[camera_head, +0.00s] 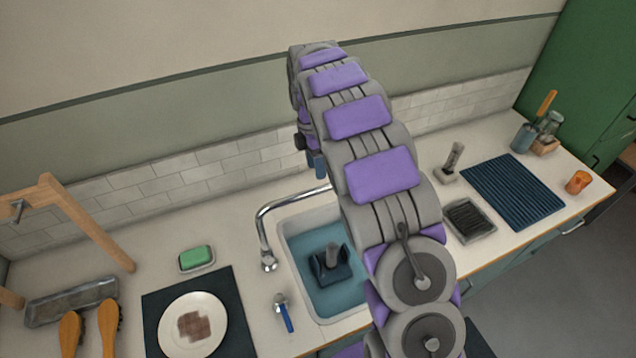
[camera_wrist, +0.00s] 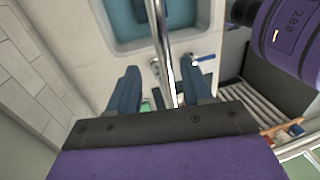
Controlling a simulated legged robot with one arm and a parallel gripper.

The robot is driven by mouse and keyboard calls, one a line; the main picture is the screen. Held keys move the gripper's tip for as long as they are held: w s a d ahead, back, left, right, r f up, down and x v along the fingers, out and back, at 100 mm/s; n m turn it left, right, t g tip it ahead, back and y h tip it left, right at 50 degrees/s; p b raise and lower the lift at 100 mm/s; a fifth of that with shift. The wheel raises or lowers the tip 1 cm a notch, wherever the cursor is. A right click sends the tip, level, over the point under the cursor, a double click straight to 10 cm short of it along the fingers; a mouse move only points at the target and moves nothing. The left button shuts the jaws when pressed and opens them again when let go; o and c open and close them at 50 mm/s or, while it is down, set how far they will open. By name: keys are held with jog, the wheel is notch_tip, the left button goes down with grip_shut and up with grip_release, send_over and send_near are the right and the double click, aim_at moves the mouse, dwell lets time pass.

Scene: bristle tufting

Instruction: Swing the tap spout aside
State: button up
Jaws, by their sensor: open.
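The chrome tap spout (camera_head: 285,203) arches from behind my arm toward the left in the head view. Its nozzle (camera_head: 268,264) hangs down beside the sink's left rim. In the wrist view the spout (camera_wrist: 163,45) runs as a bright pipe between the two blue fingers of my gripper (camera_wrist: 161,70). The fingers are apart, with a gap visible on each side of the pipe. In the head view my gripper (camera_head: 316,165) is partly hidden by my arm, above the spout's far end. The tap's base is hidden there by my arm.
The sink (camera_head: 290,262) holds blue water and a dark object with a grey handle (camera_head: 332,256). A green soap (camera_head: 196,254), a plate (camera_head: 193,325) on a dark mat and a blue-handled tool (camera_head: 284,312) lie left of it. The tiled wall (camera_head: 200,175) is close behind.

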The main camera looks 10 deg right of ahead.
aim_at(325, 185)
jog(key=f, duration=0.2)
jog(key=s+d+f, duration=0.1)
jog(key=f, duration=0.1)
jog(key=d+f, duration=0.1)
jog(key=f, duration=0.1)
jog(key=shift+s+d+f, duration=0.1)
jog(key=shift+s+f, duration=0.05)
jog(key=shift+f, duration=0.05)
jog(key=shift+a, duration=0.8)
jog(key=shift+c, duration=0.3)
jog(key=shift+d, duration=0.55)
jog(key=c, duration=0.6)
jog(key=shift+a, duration=0.1)
grip_shut()
